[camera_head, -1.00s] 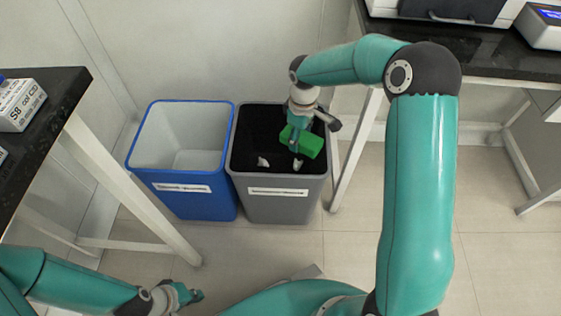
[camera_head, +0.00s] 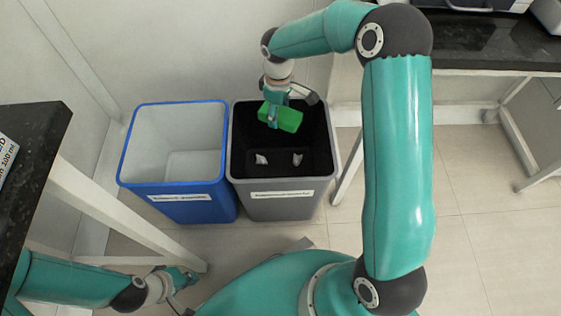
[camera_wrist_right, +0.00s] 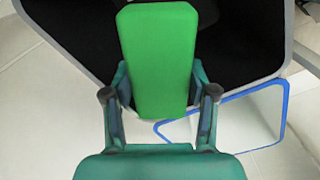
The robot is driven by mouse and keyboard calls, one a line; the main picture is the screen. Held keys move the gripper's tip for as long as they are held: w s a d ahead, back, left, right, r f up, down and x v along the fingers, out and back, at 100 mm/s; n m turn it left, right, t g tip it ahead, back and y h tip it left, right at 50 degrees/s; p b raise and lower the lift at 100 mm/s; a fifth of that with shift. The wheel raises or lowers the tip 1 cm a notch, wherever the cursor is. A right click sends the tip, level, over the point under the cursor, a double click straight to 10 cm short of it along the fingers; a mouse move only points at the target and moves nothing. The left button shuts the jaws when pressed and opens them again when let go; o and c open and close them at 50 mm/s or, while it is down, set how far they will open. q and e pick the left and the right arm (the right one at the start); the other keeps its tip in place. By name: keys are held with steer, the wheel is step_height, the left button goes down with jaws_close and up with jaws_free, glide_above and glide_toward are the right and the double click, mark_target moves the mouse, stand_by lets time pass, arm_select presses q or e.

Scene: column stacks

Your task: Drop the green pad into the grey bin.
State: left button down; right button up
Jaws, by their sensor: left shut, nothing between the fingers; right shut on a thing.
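The green pad (camera_head: 284,117) is a bright green block. My right gripper (camera_head: 272,116) is shut on it and holds it above the opening of the grey bin (camera_head: 277,208). In the right wrist view the green pad (camera_wrist_right: 157,60) sits between the two fingers (camera_wrist_right: 160,100), with the black inside of the grey bin (camera_wrist_right: 235,45) behind it. The grey bin has a black lining, a white label, and two pale crumpled pieces inside. My left gripper (camera_head: 190,279) is shut and empty, low at the lower left, away from the bins.
A blue bin (camera_head: 190,210) with a pale inside stands against the grey bin's left side. A dark-topped table (camera_head: 40,140) is at the left, and another dark counter (camera_head: 490,45) is at the right. Open tiled floor lies at the right.

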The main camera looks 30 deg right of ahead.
steer(key=shift+s+d+f+b, duration=0.1)
steer(key=shift+d+f+b, duration=0.05)
steer(key=shift+f+b, duration=0.35)
step_height(320, 180, down, 5)
steer(key=b, duration=0.3)
steer(key=shift+s+d+b, duration=0.1)
steer(key=shift+d+b, duration=0.05)
steer(key=shift+b, duration=0.2)
steer(key=o, duration=1.2)
steer(key=shift+r, duration=0.1)
step_height(320, 180, up, 12)
steer(key=shift+f, duration=0.1)
